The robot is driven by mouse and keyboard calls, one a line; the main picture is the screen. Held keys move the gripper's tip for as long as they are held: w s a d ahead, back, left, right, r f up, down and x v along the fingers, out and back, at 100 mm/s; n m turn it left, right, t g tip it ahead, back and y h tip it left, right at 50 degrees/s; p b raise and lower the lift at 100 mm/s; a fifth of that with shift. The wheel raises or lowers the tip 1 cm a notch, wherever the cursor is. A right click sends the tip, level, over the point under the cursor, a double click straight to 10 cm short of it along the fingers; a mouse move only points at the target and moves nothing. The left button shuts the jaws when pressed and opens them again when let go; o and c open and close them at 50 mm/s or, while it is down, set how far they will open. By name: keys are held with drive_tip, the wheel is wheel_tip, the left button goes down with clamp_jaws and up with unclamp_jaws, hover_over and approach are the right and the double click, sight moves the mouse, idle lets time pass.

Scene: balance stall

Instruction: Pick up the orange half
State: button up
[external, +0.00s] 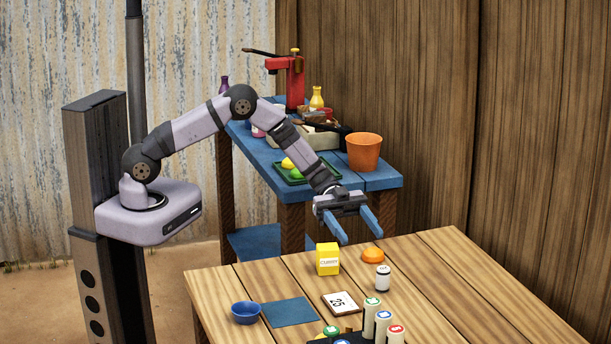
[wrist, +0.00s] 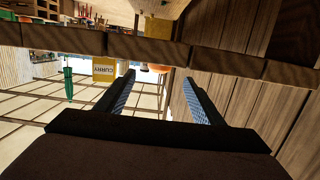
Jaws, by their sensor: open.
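The orange half (external: 372,255) lies on the wooden table, to the right of the yellow curry box and just behind a white shaker. My gripper (external: 358,241) is open and empty, in the air above the table's far edge, with its blue fingers pointing down toward the orange half. In the wrist view, my gripper's two fingers (wrist: 159,77) are spread apart. A small orange patch, probably the orange half (wrist: 160,68), shows between the fingertips, partly cut off by a wooden edge.
The yellow curry box (external: 327,259) and white shaker (external: 383,278) stand close to the orange half. A blue bowl (external: 245,313), a blue mat (external: 290,312) and a "25" card (external: 341,304) lie nearer. Behind, a blue bench (external: 384,178) holds an orange pot (external: 364,152).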

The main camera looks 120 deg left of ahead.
sight(370, 248)
drive_tip(key=shift+w+d, duration=0.25)
drive_tip(key=shift+d, duration=0.1)
drive_tip(key=shift+p+x, duration=0.7)
drive_tip(key=shift+x, duration=2.55)
drive_tip(key=c, duration=1.1)
drive_tip(key=shift+r, duration=0.1)
wheel_tip(370, 248, up, 10)
drive_tip(key=shift+f, duration=0.1)
